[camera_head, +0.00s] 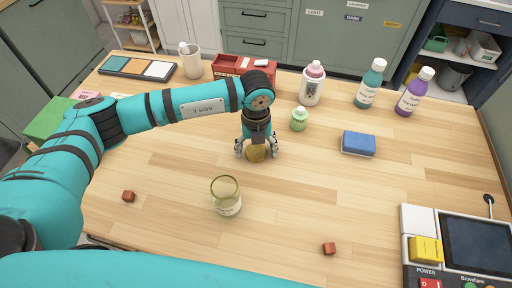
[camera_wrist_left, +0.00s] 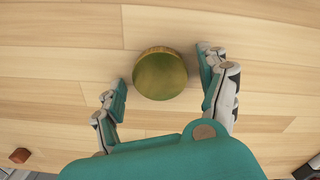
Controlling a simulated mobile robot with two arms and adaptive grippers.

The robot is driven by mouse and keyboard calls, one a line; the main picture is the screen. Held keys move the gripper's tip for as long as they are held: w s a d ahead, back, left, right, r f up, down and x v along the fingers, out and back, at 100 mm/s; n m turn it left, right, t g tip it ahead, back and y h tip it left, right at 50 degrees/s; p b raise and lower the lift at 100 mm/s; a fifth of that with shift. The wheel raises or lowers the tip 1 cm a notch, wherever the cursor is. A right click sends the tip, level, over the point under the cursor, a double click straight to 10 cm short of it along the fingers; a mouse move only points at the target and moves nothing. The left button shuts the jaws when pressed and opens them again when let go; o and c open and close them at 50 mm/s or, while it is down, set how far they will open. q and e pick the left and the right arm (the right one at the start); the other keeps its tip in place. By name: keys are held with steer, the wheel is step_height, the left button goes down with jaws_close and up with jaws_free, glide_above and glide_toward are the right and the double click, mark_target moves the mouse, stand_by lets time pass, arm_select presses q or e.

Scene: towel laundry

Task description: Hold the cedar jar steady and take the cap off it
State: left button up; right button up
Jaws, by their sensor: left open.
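The cedar jar (camera_head: 227,205) is a small pale jar with a label, upright on the table in the head view. Its top shows a rim with a yellowish inside and looks uncapped. A round gold cap (camera_head: 256,154) lies on the table behind the jar and a little to its right. My left gripper (camera_head: 257,150) points down over the cap, fingers open on either side of it. In the left wrist view the cap (camera_wrist_left: 160,74) lies between the spread fingers (camera_wrist_left: 161,72), with gaps on both sides. My right gripper is not in view.
A green bottle (camera_head: 299,119) and a blue sponge (camera_head: 358,144) stand right of the gripper. White (camera_head: 312,84), teal (camera_head: 370,84) and purple (camera_head: 414,93) bottles line the back. Small red cubes (camera_head: 128,196) (camera_head: 329,249) lie in front. A control panel (camera_head: 475,245) fills the right corner. Table around the jar is clear.

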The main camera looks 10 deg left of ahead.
mark_target(256, 151)
arm_select(q)
steer(key=shift+r+b, duration=0.3)
steer(key=shift+r, duration=0.3)
step_height(256, 151, up, 11)
steer(key=b, duration=0.2)
